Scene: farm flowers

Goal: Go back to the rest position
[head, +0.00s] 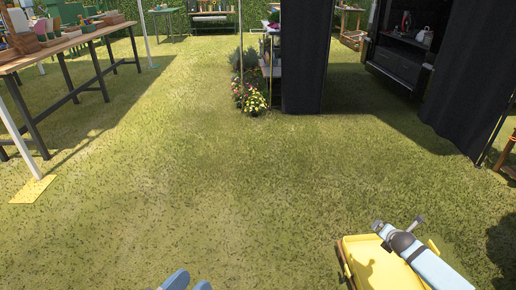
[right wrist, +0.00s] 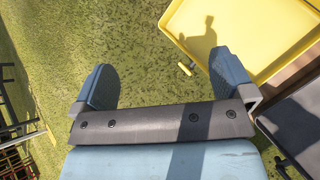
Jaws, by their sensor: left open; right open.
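My right gripper (right wrist: 164,80) fills the lower part of the right wrist view. Its two dark blue-grey fingers are wide apart with nothing between them. Grass lies below it.
A yellow tray (head: 364,262) is at the lower right; its yellow floor (right wrist: 258,28) is close to my right gripper. A wooden table (head: 58,47) stands at left, a dark curtain (head: 304,60) and flowers (head: 254,102) ahead. The grass between is clear.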

